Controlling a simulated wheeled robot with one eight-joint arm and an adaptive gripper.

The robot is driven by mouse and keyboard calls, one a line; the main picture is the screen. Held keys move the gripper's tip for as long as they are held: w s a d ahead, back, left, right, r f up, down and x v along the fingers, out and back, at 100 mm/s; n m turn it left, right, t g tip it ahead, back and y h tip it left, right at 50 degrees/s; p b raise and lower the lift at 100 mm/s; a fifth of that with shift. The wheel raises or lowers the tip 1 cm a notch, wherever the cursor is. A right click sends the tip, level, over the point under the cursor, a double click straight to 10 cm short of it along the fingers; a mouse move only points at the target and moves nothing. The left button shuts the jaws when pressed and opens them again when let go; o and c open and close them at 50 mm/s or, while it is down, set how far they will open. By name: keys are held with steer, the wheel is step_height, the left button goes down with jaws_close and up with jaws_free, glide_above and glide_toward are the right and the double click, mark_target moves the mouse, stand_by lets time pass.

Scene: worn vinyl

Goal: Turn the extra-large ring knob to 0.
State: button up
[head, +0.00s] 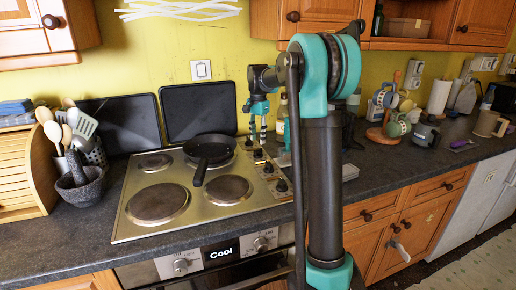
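The steel hob (137,222) is set in the dark worktop and has several round plates. A column of small dark knobs runs along its right edge. One knob (281,185) is near the front, another (268,168) is behind it, and a third (257,154) is further back. The knob markings are too small to read, so I cannot tell which one serves the extra-large ring. My gripper (258,138) points down over the rear of the knob column. Its two fingers are apart with a gap between them. I cannot tell whether the fingertips touch a knob.
A black frying pan (209,148) sits on a rear plate, its handle toward the front. A mortar (80,186) stands left of the hob. Bottles (282,120) stand behind my gripper.

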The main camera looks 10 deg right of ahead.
mark_target(258, 149)
steer(key=shift+f, duration=2.7)
steer(key=shift+c, duration=0.5)
jaws_close()
